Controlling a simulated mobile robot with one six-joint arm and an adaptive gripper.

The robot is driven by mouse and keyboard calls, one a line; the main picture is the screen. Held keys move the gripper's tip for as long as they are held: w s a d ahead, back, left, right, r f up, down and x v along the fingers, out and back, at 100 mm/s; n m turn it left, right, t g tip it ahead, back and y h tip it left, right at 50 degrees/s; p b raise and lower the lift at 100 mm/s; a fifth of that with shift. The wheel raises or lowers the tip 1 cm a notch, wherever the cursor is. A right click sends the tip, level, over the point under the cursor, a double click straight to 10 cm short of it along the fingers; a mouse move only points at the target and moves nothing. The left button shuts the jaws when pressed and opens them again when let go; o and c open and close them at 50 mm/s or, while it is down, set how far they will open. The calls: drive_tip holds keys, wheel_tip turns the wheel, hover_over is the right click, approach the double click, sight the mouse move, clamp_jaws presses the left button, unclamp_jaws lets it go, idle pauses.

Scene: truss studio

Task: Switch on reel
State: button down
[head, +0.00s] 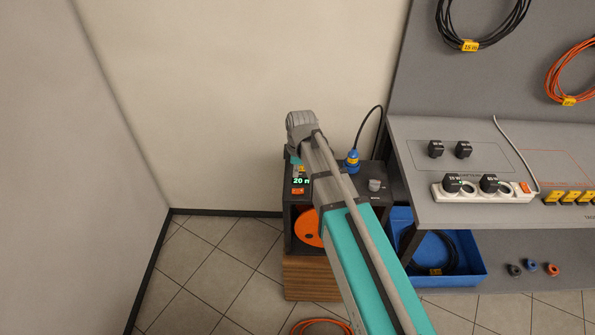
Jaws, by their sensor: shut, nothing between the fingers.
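The reel unit (294,246) is a dark box with an orange drum (309,228), standing on a wooden base against the back wall. Its top has a green display (301,181) reading about 20 m, an orange-red switch (298,191) just below it, and a grey knob (375,185) at the right. I cannot tell the switch's position. A blue plug (352,161) with a black cable stands at the back. My arm crosses in front, hiding the middle of the unit. The fingers of my gripper cannot be made out; the arm's far end is above the unit's left side.
A grey workbench (440,211) to the right holds a white power strip (484,192) and black adapters. Below it are a blue crate (471,266) with coiled cable and several small plugs on the shelf. An orange cable (321,323) lies on the floor. The tiled floor at left is clear.

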wheel_tip(320, 180, up, 7)
drive_tip(key=p, duration=0.6)
drive_tip(key=shift+a+p, duration=0.3)
drive_tip(key=shift+a, duration=0.15)
drive_tip(key=shift+r, duration=0.1)
drive_tip(key=shift+d, duration=0.1)
drive_tip(key=s+d+m, duration=0.6)
drive_tip(key=d+m, duration=0.3)
drive_tip(key=d, duration=0.1)
drive_tip(key=s+d+m+h, duration=0.1)
drive_tip(key=s+d+m, duration=0.6)
drive_tip(key=d+m, duration=0.2)
drive_tip(key=shift+s+d, duration=0.15)
drive_tip(key=shift+d, duration=0.35)
idle(0.4)
